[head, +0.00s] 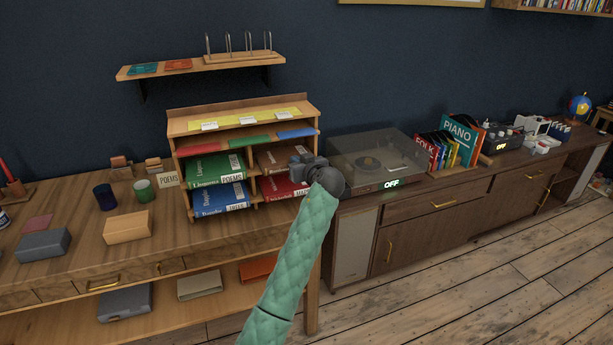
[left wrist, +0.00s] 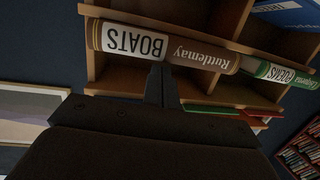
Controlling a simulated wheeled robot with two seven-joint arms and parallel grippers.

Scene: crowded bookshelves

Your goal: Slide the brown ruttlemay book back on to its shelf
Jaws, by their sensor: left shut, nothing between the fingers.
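The brown Ruttlemay book (head: 272,157) lies flat in the upper right compartment of the small wooden shelf unit (head: 245,116). Its right part is hidden by my left gripper in the head view. In the left wrist view its brown spine (left wrist: 204,56) with a white BOATS label appears upside down, across the compartment's front. My left gripper (head: 294,163) is shut and empty at the unit's right side. In the left wrist view its fingertips (left wrist: 158,72) are right at the spine; whether they touch it I cannot tell. My right gripper is not in view.
A green POEMS book (head: 214,170) and a blue book (head: 220,198) lie in the left compartments. A red book (head: 278,188) lies below the brown one. A record player (head: 375,155) stands close on the right. Cups and boxes stand on the left.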

